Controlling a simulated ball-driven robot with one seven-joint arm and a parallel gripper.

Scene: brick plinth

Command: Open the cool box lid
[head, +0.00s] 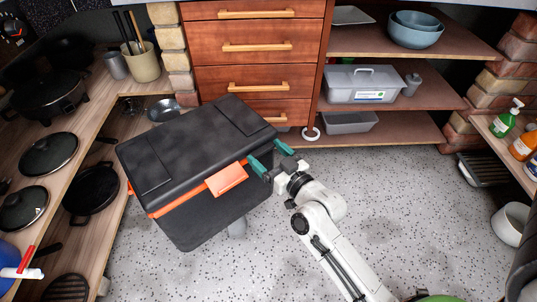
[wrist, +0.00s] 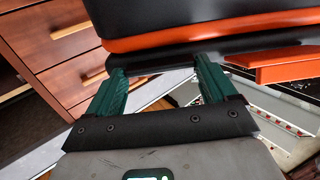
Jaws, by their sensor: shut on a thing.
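The cool box (head: 215,211) stands on the floor in the head view. It has a black lid (head: 195,145), orange trim and an orange latch (head: 227,179) at the front. The lid lies closed on the box. My gripper (head: 264,152) is at the lid's front edge, to the right of the latch, with its green fingers shut on that edge. In the wrist view my gripper (wrist: 159,68) has its fingertips spaced apart against a black edge beneath the orange trim (wrist: 190,38). The exact contact is partly hidden.
Wooden drawers (head: 258,62) stand behind the box. A counter with pans (head: 92,188) runs along the left, close to the box. The speckled floor (head: 410,210) is clear to the right.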

